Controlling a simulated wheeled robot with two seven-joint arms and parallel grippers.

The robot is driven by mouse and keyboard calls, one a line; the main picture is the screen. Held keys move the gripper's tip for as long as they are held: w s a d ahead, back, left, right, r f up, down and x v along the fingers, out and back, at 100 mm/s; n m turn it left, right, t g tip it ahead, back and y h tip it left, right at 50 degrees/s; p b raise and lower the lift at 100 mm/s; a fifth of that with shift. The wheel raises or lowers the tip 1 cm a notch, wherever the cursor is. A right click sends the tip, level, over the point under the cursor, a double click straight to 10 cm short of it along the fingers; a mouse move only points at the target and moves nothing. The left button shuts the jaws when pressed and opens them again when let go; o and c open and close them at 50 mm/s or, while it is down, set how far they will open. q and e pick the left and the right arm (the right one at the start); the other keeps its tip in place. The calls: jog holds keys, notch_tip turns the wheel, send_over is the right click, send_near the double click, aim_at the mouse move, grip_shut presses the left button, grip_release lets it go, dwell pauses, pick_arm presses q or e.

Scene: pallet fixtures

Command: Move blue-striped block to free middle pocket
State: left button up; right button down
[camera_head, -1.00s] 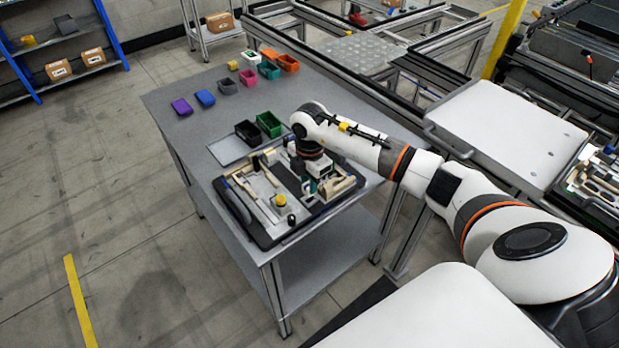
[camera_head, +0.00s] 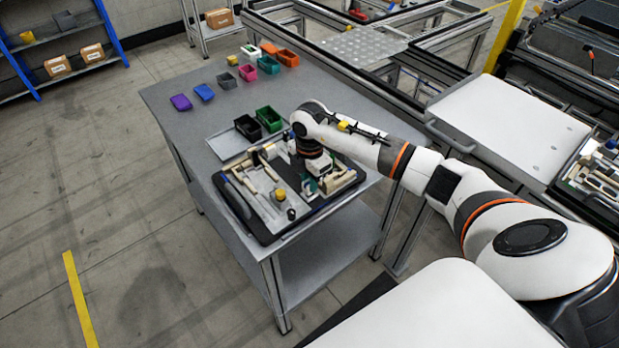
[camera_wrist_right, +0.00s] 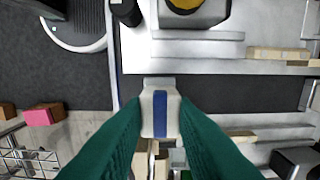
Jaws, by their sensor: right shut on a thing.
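The blue-striped block (camera_wrist_right: 160,113) is pale with a dark blue stripe. In the right wrist view it sits between the two green fingers of my right gripper (camera_wrist_right: 161,125), which is shut on it. In the head view my right gripper (camera_head: 311,186) is over the right part of the black-edged pallet (camera_head: 267,237) on the table; the block is too small to tell there. The wrist view shows grey fixture rails and dark floor strips around the block. I cannot tell which pocket is the free middle one. My left gripper is not in view.
On the pallet are a yellow-topped round part (camera_head: 279,194) and wooden-handled tools. A black bin (camera_head: 248,127) and a green bin (camera_head: 269,119) stand behind it. Several small coloured bins line the table's far side.

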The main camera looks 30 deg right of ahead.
jog(key=shift+f, duration=0.45)
jog(key=c, duration=1.1)
grip_release()
notch_tip(320, 180, up, 12)
jog(key=b, duration=0.2)
jog(key=shift+b, duration=0.4)
